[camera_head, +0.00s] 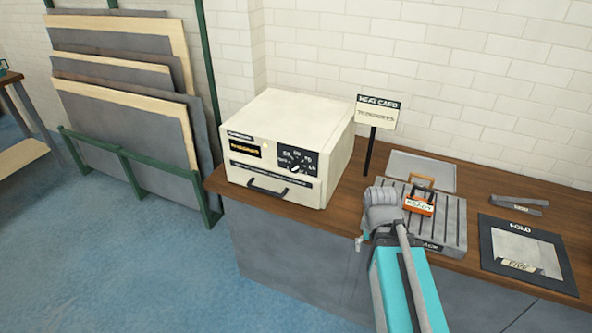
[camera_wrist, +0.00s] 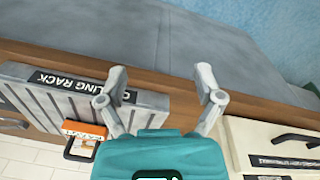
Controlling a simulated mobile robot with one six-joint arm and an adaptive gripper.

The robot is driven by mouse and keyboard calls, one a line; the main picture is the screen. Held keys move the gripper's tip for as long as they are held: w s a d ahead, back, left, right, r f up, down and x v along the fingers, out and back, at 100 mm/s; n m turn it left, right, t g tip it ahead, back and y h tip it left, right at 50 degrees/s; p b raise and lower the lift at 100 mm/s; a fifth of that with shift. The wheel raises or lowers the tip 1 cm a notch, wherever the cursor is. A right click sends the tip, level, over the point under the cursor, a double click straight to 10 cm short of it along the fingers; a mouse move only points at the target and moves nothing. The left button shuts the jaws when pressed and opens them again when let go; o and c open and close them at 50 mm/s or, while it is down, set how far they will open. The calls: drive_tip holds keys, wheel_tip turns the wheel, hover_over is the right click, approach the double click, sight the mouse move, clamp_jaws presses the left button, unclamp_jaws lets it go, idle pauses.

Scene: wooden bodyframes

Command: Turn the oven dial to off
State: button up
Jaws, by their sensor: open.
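The cream oven (camera_head: 282,140) sits on the wooden counter, with a dark dial panel at the right of its front. The round dial (camera_head: 296,168) has a pale pointer and markings around it; its exact setting is too small to read. In the wrist view part of the oven (camera_wrist: 240,142) shows at the lower right, with its dark handle (camera_wrist: 299,141); the dial is out of that view. My gripper (camera_wrist: 161,77) is open and empty, over the counter's front edge between the cooling rack and the oven. In the head view my arm stands right of the oven, apart from it.
The grey cooling rack (camera_head: 452,222) stands on the counter (camera_head: 340,212), bearing an orange tag. A sign on a black post (camera_head: 370,150) stands right of the oven. A black-framed "FOLD" tray (camera_head: 522,247) lies far right. Panels lean in a green rack (camera_head: 135,185) at left.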

drive_tip(key=w+a+f+m+t+h+b, duration=0.2)
drive_tip(key=w+a+t+h+b, duration=0.1)
drive_tip(key=w+h+b, duration=0.15)
drive_tip(key=t+h+b, duration=0.1)
drive_tip(key=t+b, duration=0.6)
drive_tip(key=t, duration=0.7)
approach(293, 170)
drive_tip(key=v, duration=0.3)
drive_tip(key=shift+s+a+r, duration=0.1)
drive_tip(key=shift+s+r, duration=0.1)
drive_tip(key=shift+w, duration=0.1)
drive_tip(key=shift+x, duration=6.85)
drive_tip(key=shift+f, duration=0.15)
